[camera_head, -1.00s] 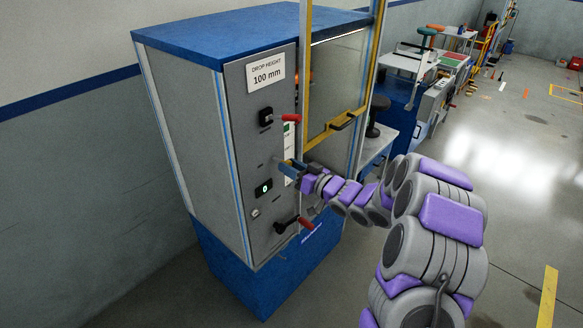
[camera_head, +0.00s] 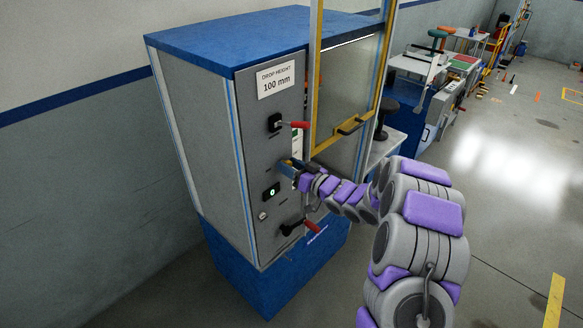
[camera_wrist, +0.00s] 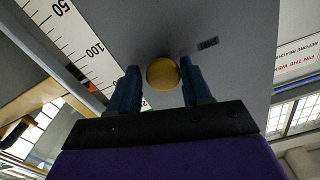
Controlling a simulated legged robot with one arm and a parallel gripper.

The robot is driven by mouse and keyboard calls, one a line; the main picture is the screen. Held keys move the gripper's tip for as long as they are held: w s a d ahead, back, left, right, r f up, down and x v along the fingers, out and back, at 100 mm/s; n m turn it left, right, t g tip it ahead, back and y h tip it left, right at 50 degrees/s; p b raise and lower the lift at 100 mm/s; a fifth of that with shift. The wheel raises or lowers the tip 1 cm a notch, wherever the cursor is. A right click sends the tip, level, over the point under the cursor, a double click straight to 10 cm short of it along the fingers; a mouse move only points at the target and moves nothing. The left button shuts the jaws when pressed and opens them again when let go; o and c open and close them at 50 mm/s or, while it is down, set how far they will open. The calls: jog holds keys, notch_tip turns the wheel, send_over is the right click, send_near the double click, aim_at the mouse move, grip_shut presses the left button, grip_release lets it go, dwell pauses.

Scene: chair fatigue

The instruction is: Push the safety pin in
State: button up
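The safety pin's round yellow knob (camera_wrist: 162,74) shows in the wrist view against the grey panel, with a small dark label beside it. My gripper (camera_wrist: 160,72) has one dark blue finger on each side of the knob. In the head view my gripper (camera_head: 285,163) is at the front panel of the blue and grey machine (camera_head: 262,215). It is between the upper and lower red-handled levers.
The upper red lever (camera_head: 299,124) is above my gripper and the lower red lever (camera_head: 311,227) is below it. A millimetre scale (camera_wrist: 75,35) runs along the panel's edge. A yellow-framed guard door (camera_head: 316,75) stands to the right. Open floor lies further right.

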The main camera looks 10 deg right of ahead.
jog(key=shift+o, duration=1.1)
jog(key=shift+s+r, duration=0.1)
jog(key=p+v, duration=0.2)
jog(key=v, duration=1.5)
jog(key=shift+d, duration=0.1)
